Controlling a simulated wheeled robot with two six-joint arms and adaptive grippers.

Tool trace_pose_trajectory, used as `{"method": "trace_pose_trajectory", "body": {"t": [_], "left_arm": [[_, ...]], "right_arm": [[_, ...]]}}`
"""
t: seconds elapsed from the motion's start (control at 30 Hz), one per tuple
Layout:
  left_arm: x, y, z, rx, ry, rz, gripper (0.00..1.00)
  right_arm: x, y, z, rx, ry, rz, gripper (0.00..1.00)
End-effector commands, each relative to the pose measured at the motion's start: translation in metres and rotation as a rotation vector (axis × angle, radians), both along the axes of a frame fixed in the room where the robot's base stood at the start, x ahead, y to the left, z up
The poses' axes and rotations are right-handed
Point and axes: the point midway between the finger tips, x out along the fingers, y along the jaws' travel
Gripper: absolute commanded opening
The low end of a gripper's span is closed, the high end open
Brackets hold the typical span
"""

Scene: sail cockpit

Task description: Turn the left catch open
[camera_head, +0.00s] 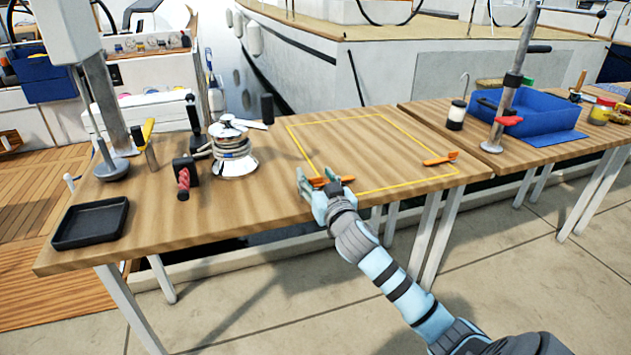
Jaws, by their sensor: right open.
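A yellow rectangular outline (378,116) lies on the wooden tabletop, with two orange catches near its front edge. The left catch (332,181) is a flat orange lever at the outline's front left, partly hidden by my right gripper. The right catch (441,158) lies slantwise at the outline's front right. My right gripper (303,184) is open at the left catch, with its fingers close to the catch's left end. I cannot tell whether they touch it. My left gripper is out of view.
A silver winch (234,155) with rope stands left of the outline, near a black clamp-like block with a red handle (184,180). A black tray (91,223) sits at the table's front left. A blue bin (540,112) stands on the right table. The area inside the outline is clear.

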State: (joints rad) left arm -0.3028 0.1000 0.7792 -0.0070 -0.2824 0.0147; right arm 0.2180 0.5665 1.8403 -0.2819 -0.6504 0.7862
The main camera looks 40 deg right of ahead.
Motion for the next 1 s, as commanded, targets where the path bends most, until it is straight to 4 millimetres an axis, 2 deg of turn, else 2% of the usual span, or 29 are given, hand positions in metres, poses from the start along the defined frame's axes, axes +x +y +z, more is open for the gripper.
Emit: {"method": "trace_pose_trajectory", "body": {"t": [0.3,0.6,1.0], "left_arm": [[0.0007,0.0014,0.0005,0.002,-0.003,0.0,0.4],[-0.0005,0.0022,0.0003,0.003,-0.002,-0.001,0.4],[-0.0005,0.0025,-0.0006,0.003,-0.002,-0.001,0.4]], "right_arm": [[0.0043,-0.0011,0.0002,0.0,0.001,0.001,0.48],[0.0041,-0.0009,0.0001,0.0,0.001,0.001,0.0],[0.0041,-0.0006,-0.0005,0.002,0.0,-0.026,0.0]]}}
